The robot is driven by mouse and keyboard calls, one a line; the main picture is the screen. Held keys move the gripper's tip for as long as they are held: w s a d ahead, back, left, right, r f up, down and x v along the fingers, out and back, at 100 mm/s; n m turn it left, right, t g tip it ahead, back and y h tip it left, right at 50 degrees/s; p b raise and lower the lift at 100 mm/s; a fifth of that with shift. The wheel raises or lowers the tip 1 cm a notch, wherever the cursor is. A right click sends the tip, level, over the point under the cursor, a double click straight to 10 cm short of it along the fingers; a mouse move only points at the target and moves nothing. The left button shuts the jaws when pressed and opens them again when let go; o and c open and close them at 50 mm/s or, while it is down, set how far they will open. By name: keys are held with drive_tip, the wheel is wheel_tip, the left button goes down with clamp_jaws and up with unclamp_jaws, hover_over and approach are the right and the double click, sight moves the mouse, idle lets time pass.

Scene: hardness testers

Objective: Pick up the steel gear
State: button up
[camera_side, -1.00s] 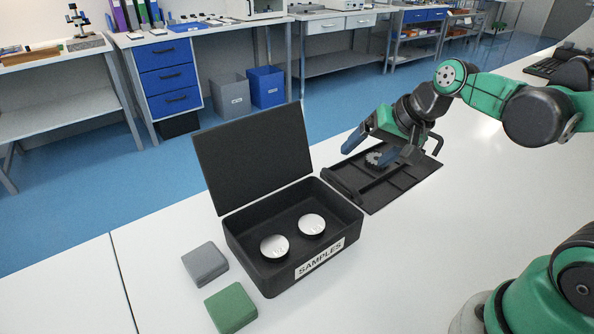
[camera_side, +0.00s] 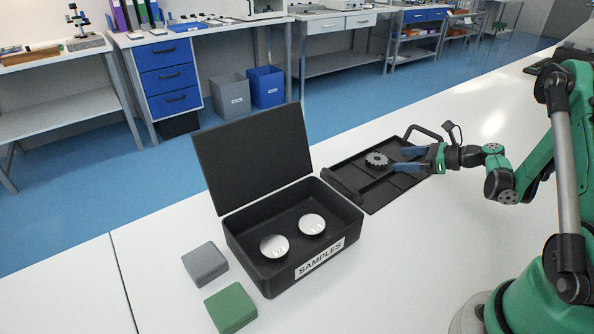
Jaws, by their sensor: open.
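The steel gear (camera_side: 377,160) is a small dark toothed disc lying in the black tray (camera_side: 362,197), in its left part. My gripper (camera_side: 398,160) is to the right of the gear, with its two blue fingers spread apart and pointing left toward it. The fingers are over the right part of the tray and hold nothing. A small gap shows between the fingertips and the gear. How high the fingers are above the tray is hard to tell.
An open black box (camera_side: 262,250) labelled SAMPLES holds two shiny round discs (camera_side: 312,225), its lid (camera_side: 253,158) raised. A grey block (camera_side: 205,263) and a green block (camera_side: 231,307) lie left of it. The white table (camera_side: 400,280) is clear in front of the tray.

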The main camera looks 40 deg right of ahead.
sight(379, 159)
drive_tip(key=x, duration=0.5)
drive_tip(key=c, duration=1.1)
drive_tip(key=shift+c, duration=0.3)
